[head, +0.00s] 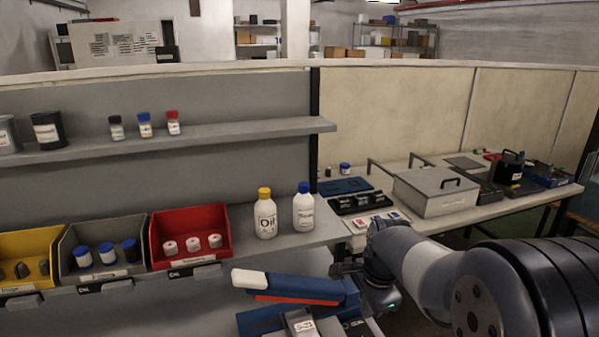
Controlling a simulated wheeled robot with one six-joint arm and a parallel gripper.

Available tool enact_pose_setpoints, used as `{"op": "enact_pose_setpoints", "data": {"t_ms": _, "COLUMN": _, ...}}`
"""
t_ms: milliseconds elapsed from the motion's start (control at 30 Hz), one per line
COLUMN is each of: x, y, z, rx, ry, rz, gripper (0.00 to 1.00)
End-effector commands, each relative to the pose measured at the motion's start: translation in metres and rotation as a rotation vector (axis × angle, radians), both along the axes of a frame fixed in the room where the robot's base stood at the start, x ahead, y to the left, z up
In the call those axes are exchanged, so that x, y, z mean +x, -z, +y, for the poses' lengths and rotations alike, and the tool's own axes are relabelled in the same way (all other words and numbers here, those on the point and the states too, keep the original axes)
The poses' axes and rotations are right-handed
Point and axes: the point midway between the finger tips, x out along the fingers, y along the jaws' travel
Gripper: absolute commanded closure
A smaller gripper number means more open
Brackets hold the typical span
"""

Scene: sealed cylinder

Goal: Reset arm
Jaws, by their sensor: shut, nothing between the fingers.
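My arm reaches in from the right. My gripper (342,270) is at its left end, shut and empty, and small in the picture. It appears beside the right end of a blue lever-like device (310,287) with a white handle tip and a red stripe. I cannot tell whether they touch. The device stands over a blue base (258,322) at the bottom, partly cut off by the picture edge.
A white bottle with a yellow cap (265,218) and one with a blue cap (303,212) stand left of the arm. Yellow, grey and red bins (190,222) line the shelf. A lidded metal box (435,190) sits on the right-hand bench among trays. A shelf (200,135) holds small jars.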

Motion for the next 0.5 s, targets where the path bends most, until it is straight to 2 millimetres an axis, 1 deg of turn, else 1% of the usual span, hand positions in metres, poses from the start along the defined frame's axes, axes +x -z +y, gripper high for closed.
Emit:
{"op": "enact_pose_setpoints", "data": {"t_ms": 33, "x": -0.001, "y": -0.008, "z": -0.001, "rx": 0.000, "ry": 0.000, "rz": -0.003, "gripper": 1.00}}
{"op": "enact_pose_setpoints", "data": {"t_ms": 100, "x": -0.002, "y": -0.016, "z": -0.001, "rx": 0.000, "ry": 0.001, "rz": -0.002, "gripper": 1.00}}
{"op": "enact_pose_setpoints", "data": {"t_ms": 200, "x": -0.003, "y": -0.022, "z": -0.001, "rx": 0.000, "ry": 0.001, "rz": 0.001, "gripper": 1.00}}
{"op": "enact_pose_setpoints", "data": {"t_ms": 500, "x": -0.004, "y": -0.023, "z": -0.001, "rx": 0.000, "ry": 0.001, "rz": 0.002, "gripper": 1.00}}
